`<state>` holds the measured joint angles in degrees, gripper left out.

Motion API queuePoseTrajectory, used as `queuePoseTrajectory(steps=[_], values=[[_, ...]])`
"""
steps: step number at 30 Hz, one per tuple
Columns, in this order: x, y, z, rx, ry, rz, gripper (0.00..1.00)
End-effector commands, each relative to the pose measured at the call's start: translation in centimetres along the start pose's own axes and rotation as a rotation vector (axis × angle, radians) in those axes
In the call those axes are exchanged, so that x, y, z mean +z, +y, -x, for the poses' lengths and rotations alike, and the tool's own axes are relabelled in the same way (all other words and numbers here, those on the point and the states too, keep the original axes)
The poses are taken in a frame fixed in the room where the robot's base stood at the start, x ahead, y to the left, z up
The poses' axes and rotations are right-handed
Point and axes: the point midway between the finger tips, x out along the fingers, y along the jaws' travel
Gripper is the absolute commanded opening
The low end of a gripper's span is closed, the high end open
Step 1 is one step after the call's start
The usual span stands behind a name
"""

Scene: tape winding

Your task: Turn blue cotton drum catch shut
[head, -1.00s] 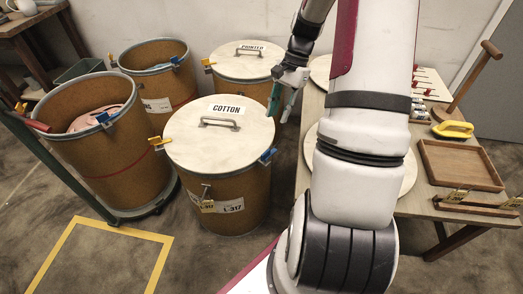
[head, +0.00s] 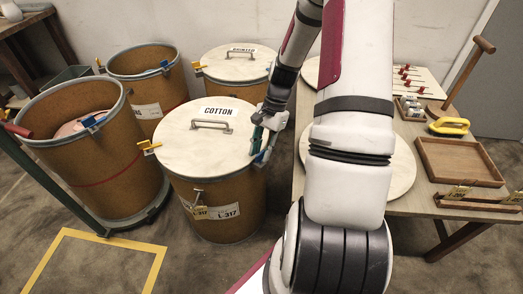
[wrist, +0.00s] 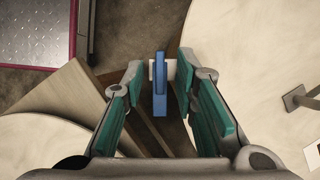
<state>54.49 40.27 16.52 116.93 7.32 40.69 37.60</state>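The cotton drum (head: 215,190) is brown with a pale round lid (head: 185,145) labelled COTTON. Its blue catch (head: 264,158) is on the right side of the rim, partly hidden by my gripper (head: 262,140). In the wrist view the blue catch (wrist: 160,88) stands between the green-padded fingers of my gripper (wrist: 161,75). The fingers are open, with a gap on each side of the catch.
The pointed drum (head: 238,65) stands behind. Two open drums stand to the left, the nearer one (head: 85,150) on a green trolley. Yellow tape (head: 110,240) marks the floor.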

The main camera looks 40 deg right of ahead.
Motion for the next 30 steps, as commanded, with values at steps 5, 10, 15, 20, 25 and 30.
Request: queuePoseTrajectory(steps=[5, 10, 15, 20, 25, 30], values=[[0.02, 0.00, 0.00, 0.000, 0.000, 0.000, 0.27], [0.02, 0.00, 0.01, 0.000, 0.000, 0.000, 0.00], [0.02, 0.00, 0.01, 0.000, 0.000, 0.000, 0.00], [0.04, -0.02, 0.03, 0.005, 0.000, 0.011, 0.00], [0.12, -0.08, 0.05, 0.026, -0.001, 0.060, 0.00], [0.17, -0.15, 0.12, 0.067, -0.001, 0.159, 0.00]])
